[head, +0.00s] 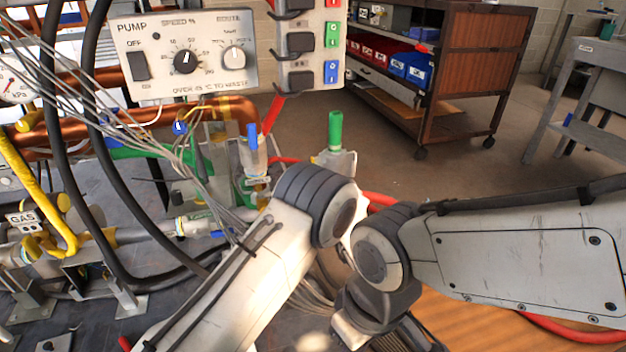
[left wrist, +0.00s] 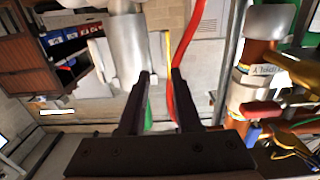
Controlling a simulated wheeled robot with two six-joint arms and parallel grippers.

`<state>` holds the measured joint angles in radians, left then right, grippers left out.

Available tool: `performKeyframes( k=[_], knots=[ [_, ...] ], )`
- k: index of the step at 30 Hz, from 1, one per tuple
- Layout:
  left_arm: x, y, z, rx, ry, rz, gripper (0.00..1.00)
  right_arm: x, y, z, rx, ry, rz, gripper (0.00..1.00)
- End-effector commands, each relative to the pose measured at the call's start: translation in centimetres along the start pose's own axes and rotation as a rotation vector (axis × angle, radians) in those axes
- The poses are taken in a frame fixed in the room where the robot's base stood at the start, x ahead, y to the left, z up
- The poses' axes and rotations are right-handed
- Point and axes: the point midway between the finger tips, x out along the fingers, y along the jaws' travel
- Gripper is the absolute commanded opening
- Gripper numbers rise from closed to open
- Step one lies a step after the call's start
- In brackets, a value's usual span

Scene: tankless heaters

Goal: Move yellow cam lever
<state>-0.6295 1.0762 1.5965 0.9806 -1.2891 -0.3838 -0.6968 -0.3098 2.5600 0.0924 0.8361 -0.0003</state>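No part is clearly identifiable as the yellow cam lever. In the left wrist view, a thin yellow strip (left wrist: 169,50) shows beyond and between my fingers; I cannot tell if it is the lever. My left gripper (left wrist: 161,76) is open, its two dark fingers apart. A red hose or bar (left wrist: 183,50) passes close to the right-hand finger, and a green piece (left wrist: 148,116) shows behind the left-hand one; contact cannot be told. In the head view, a bent yellow pipe (head: 38,185) stands at the left by the GAS label. My arm links cover the lower middle, and neither gripper shows there.
A pump control panel (head: 185,55) stands among copper pipes and hanging cables. A blue-topped fitting (head: 253,137) and a green-topped fitting (head: 335,130) stand behind my arms. A brown cart (head: 470,60) with bins is at the back right. Floor (head: 420,175) before it is clear.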

Motion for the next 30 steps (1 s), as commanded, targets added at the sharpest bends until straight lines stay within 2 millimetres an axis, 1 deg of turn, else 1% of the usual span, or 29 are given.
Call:
performKeyframes(
  k=[1, 4, 6, 12, 15, 18, 23, 30],
  knots=[
    [0.6, -0.6, 0.3, 0.0, 0.008, -0.014, 0.33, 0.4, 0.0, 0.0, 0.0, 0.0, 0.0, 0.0],
    [1.9, -1.2, 0.3, -0.002, 0.01, -0.024, 0.33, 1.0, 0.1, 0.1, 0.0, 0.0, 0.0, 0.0],
    [3.2, -1.6, 0.3, -0.001, 0.011, -0.027, 0.33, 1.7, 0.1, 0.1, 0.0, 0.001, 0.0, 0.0],
    [7.1, -1.8, 0.4, -0.002, 0.009, -0.029, 0.33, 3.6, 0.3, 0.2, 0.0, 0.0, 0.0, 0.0],
    [8.7, -1.8, 0.3, -0.002, 0.01, -0.027, 0.33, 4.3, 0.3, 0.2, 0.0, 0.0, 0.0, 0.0],
    [9.8, -1.7, 0.2, -0.001, 0.008, -0.025, 0.33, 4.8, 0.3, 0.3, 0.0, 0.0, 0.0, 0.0],
    [10.7, -1.6, 0.0, 0.001, 0.007, -0.022, 0.33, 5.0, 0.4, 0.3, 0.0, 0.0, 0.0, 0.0],
    [10.7, -1.4, -0.1, 0.001, 0.006, -0.019, 0.33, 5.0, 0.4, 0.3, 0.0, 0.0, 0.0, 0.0]
  ],
)
